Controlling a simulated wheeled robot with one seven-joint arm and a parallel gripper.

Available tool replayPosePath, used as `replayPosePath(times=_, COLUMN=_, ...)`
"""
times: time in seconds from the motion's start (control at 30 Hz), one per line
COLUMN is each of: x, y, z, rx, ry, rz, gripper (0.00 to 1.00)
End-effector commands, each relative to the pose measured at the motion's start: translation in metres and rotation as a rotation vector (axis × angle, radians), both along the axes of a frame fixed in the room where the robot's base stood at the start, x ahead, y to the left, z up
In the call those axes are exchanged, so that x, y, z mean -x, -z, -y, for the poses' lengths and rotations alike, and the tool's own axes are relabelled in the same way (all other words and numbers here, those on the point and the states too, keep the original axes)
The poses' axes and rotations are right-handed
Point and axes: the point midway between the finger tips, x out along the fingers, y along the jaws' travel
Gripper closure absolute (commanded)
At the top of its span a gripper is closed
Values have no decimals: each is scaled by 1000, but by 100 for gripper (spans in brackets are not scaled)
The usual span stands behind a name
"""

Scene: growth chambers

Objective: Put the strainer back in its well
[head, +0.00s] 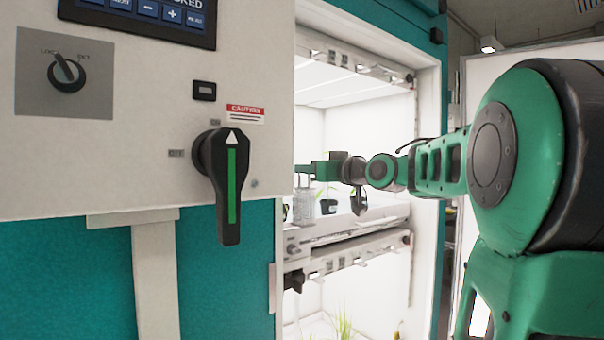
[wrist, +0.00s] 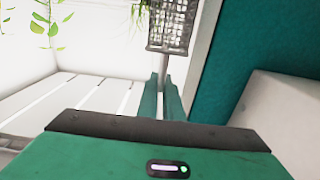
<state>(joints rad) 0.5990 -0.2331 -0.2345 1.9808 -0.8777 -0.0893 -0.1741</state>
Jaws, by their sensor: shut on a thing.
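The strainer is a grey mesh basket (head: 303,206), held at the front of the open chamber's upper shelf. It also shows in the wrist view as a mesh cylinder (wrist: 170,27) with a thin stem running to my fingers. My green gripper (head: 305,172) reaches in from the right, small in the head view, and sits just above the basket. In the wrist view my gripper (wrist: 163,92) is shut on the strainer's stem, with the basket beyond the fingertips. I cannot make out the well in either view.
Potted plants (head: 328,204) stand on the upper shelf (head: 385,217) behind the strainer. A lower shelf bay with plants (head: 343,325) is below. The control panel with a black rotary handle (head: 223,185) fills the left. The chamber's door frame (head: 428,130) is close to my arm.

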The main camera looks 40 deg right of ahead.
Motion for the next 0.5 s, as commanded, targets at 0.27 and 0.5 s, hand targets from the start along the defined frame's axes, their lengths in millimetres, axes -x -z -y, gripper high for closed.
replayPosePath(times=0.27, x=3, y=0, z=10, rx=0, ry=14, rz=0, gripper=100)
replayPosePath(times=0.5, x=-2, y=1, z=11, rx=0, ry=15, rz=-1, gripper=100)
